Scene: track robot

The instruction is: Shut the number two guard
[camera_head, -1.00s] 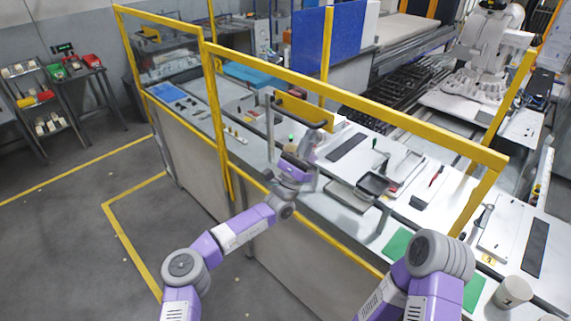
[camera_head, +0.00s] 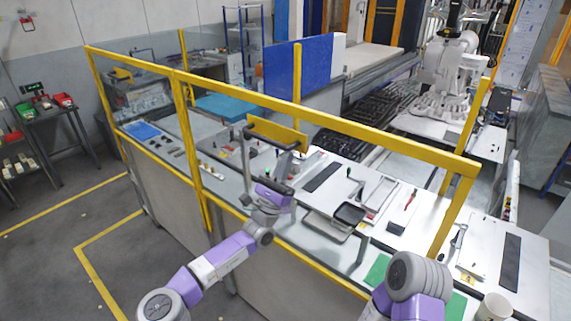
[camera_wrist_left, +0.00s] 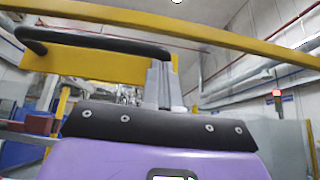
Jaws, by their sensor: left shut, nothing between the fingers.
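A yellow panel (camera_head: 278,132) with a black bar handle (camera_head: 268,139) stands at the bench behind the yellow frame; I cannot read a number on it. In the left wrist view the black handle (camera_wrist_left: 95,41) crosses the upper left in front of the yellow panel (camera_wrist_left: 95,66). My left gripper (camera_head: 287,162) is shut and empty, just below the handle's right end. In the left wrist view its grey fingers (camera_wrist_left: 160,82) rise close to that end; I cannot tell whether they touch.
A yellow rail (camera_head: 330,117) runs across the bench front near my left arm. A black tray (camera_head: 349,214), tools and a white cup (camera_head: 494,307) are on the bench. A white robot arm (camera_head: 446,70) stands behind.

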